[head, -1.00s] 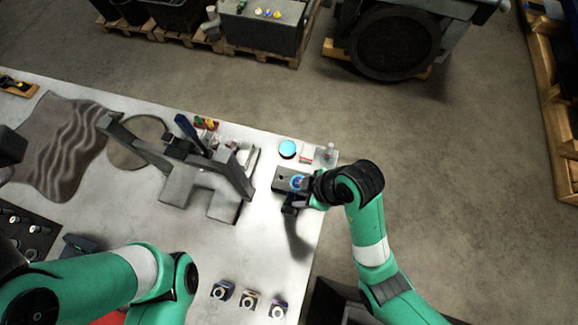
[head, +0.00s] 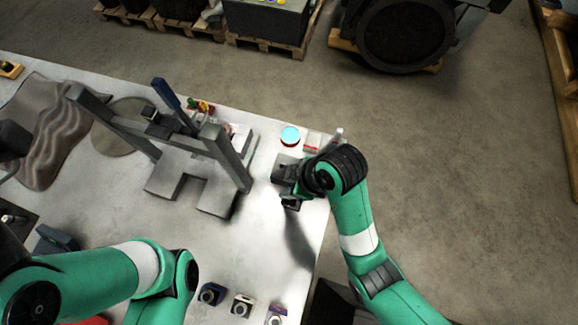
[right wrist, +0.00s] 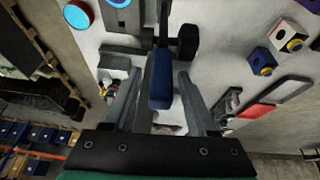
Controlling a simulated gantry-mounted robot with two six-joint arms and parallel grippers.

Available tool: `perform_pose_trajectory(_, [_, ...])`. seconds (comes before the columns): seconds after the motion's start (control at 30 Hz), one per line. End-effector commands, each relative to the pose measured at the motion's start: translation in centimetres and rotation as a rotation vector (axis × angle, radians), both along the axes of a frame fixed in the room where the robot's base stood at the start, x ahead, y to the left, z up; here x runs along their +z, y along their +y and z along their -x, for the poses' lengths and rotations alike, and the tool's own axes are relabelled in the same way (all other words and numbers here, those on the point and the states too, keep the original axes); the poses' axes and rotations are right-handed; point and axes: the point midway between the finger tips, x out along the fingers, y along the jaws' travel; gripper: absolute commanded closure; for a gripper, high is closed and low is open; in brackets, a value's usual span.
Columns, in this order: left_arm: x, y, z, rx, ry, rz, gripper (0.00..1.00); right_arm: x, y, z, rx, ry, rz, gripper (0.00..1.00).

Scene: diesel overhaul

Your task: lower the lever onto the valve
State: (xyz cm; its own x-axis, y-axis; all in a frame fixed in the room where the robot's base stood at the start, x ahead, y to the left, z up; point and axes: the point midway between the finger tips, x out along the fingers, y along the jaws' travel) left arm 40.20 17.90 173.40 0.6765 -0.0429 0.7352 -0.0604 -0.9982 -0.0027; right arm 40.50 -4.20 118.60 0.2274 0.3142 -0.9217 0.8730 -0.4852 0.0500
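The lever with a blue handle (head: 166,93) stands raised and tilted on the grey press frame (head: 229,160). In the right wrist view the blue handle (right wrist: 160,80) shows in the gap between my right fingers, with space on both sides. I see no contact with the lever.
Several small blocks with round fittings (head: 241,305) line the near edge. A wavy grey mat (head: 45,140) lies left. Bare table lies between the frame and these blocks.

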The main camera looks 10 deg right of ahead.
Motion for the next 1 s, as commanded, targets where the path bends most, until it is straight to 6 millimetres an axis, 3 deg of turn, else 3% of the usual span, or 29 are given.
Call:
perform_pose_trajectory(0.03, [0.01,0.0,0.0,0.0,0.0,0.0,0.5,0.01,0.0,0.0,0.0,0.0,0.0,0.5])
perform_pose_trajectory(0.3, [0.01,0.0,0.01,0.0,0.0,0.0,0.5,0.0,-0.01,0.0,0.0,0.0,0.0,0.98])
perform_pose_trajectory(0.33, [0.0,0.0,0.0,0.0,0.0,0.0,0.5,0.0,-0.01,0.0,0.0,0.0,0.0,1.0])
perform_pose_trajectory(1.0, [-0.01,0.0,-0.01,0.0,0.0,0.0,0.5,-0.02,0.0,0.02,0.001,0.001,0.0,1.0])
